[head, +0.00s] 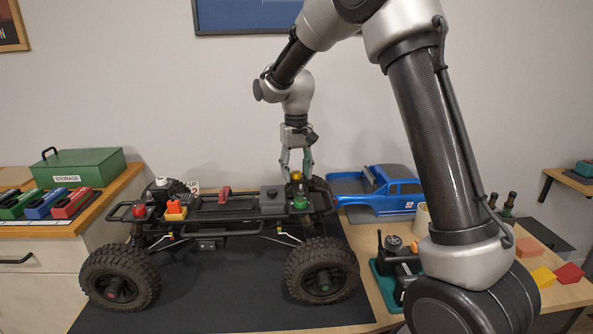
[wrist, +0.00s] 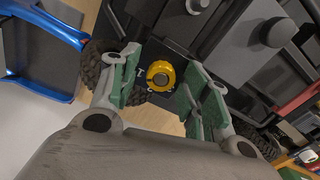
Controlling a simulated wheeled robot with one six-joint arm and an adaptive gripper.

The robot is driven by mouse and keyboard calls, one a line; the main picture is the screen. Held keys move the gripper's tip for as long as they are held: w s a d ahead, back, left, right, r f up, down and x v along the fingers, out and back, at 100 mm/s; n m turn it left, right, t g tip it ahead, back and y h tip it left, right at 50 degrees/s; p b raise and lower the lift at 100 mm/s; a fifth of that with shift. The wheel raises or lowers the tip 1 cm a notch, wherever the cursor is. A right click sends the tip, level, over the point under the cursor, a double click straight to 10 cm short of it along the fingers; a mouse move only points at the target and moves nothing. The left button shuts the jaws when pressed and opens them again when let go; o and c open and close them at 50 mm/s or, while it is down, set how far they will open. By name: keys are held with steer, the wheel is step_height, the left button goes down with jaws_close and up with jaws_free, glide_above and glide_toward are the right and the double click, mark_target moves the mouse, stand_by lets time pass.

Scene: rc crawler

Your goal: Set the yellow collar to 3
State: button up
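In the head view my gripper (head: 297,172) points down over the collar.
The crawler chassis (head: 245,204) stands on a black mat (head: 230,312). A green knob (head: 300,203), a red knob (head: 139,212) and a white knob (head: 161,182) sit on it. A blue truck body (head: 385,190) lies close to the right. A green storage box (head: 80,168) stands at left.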

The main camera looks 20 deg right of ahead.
mark_target(296, 172)
step_height(296, 172, up, 12)
stand_by(0.6)
